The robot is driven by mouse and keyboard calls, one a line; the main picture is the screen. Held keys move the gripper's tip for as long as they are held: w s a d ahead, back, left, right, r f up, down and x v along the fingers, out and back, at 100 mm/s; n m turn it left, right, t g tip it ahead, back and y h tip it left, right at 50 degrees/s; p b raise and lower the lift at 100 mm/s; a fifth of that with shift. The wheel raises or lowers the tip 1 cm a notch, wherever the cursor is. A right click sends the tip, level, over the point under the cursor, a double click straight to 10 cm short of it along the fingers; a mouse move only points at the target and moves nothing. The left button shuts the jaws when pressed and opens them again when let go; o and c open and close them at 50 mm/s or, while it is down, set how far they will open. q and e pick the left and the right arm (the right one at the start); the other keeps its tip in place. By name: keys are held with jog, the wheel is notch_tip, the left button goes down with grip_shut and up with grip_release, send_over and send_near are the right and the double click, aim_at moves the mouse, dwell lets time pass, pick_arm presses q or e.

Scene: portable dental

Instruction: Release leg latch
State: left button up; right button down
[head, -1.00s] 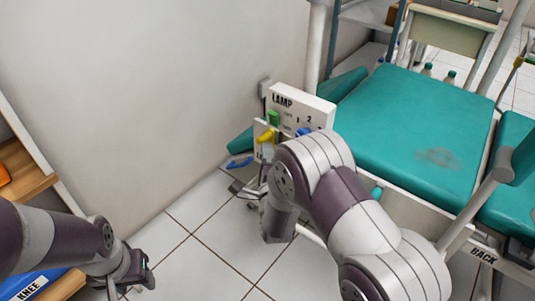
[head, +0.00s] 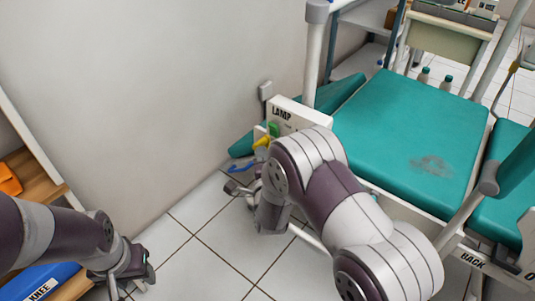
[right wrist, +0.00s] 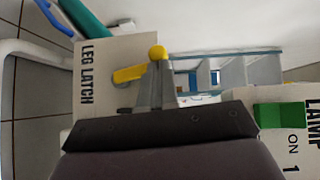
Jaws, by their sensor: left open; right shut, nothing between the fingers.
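The leg latch is a yellow lever (right wrist: 130,73) with a round yellow end beside a white plate (right wrist: 92,100) marked LEG LATCH. In the head view the yellow lever (head: 262,142) shows just left of my right arm, below the LAMP panel (head: 300,112). My right gripper (right wrist: 157,68) is shut and empty, its fingertips right by the lever's round end in the right wrist view. I cannot tell whether they touch it. My right forearm hides part of the latch area in the head view. My left gripper (head: 146,272) is open at the lower left, far from the latch.
A green switch (right wrist: 280,115) sits on the LAMP panel near my right gripper. The teal chair seat (head: 405,140) fills the right, with a BACK plate (head: 472,259) below it. A wooden shelf (head: 38,175) stands at the left. Tiled floor between is mostly clear.

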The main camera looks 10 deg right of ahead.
pick_arm(q)
notch_tip(320, 180, up, 10)
jog(key=p, duration=0.8)
pick_arm(e)
jog(key=w+a+n+g, duration=0.3)
jog(key=w+a+g, duration=0.1)
jog(key=w, duration=0.1)
jog(key=shift+f+n+g+h, duration=0.4)
jog(key=shift+f, duration=0.05)
pick_arm(q)
jog(key=shift+f, duration=0.1)
pick_arm(e)
jog(key=shift+w, duration=0.1)
